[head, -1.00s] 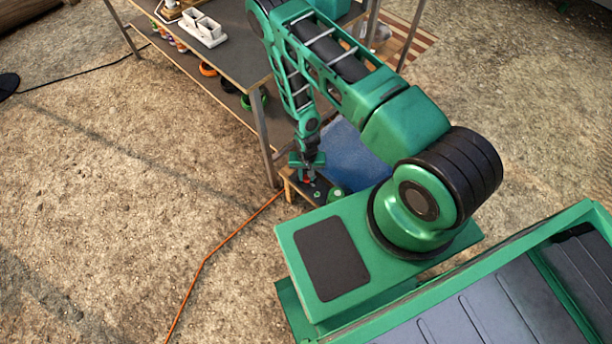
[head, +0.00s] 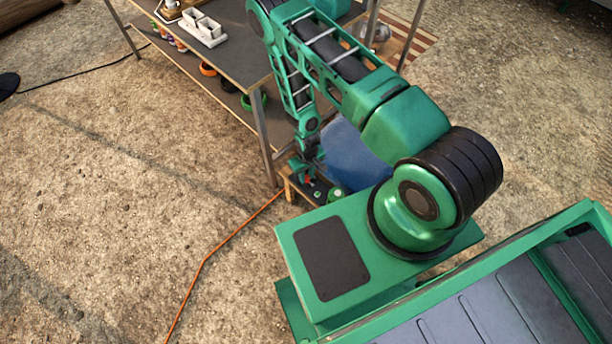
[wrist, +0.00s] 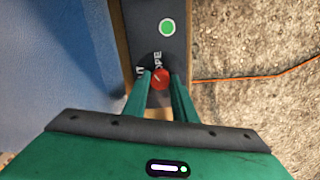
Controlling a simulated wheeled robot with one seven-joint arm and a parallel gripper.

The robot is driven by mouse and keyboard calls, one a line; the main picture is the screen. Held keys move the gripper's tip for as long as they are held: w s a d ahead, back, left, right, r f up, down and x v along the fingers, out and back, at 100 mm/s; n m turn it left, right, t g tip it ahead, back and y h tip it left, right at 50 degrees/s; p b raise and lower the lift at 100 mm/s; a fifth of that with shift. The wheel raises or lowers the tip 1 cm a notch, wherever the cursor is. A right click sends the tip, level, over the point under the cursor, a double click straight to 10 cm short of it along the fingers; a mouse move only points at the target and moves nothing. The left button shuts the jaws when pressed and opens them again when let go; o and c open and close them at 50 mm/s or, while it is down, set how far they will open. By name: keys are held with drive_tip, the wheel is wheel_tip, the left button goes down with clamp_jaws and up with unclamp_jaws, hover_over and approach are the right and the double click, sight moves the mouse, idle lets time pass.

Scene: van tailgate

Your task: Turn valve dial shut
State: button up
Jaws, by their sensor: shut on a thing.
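The red valve dial (wrist: 160,79) sits on a dark round plate on a dark panel (wrist: 149,13). White letters, partly hidden by my fingers, show on the plate around it. A white pointer line on the dial runs at a slant. My gripper (wrist: 160,88) is shut on the dial, one green finger on each side. In the head view my gripper (head: 306,178) points down at the panel beside the table, and only a bit of red shows between its fingers. A round green light or button (wrist: 168,27) is on the panel beyond the dial.
A blue surface (head: 352,155) stands close beside the panel. A grey table (head: 235,55) with a lower shelf is behind, holding a white container (head: 205,33). An orange cable (head: 230,237) runs over the open gravel at left.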

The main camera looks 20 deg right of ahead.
sight(307, 178)
drive_tip(key=n, duration=0.5)
drive_tip(key=shift+n, duration=0.3)
drive_tip(key=n, duration=0.5)
idle(0.4)
drive_tip(key=o, duration=1)
drive_tip(key=shift+o, duration=0.2)
wheel_tip(307, 178, up, 11)
drive_tip(key=shift+f, duration=0.1)
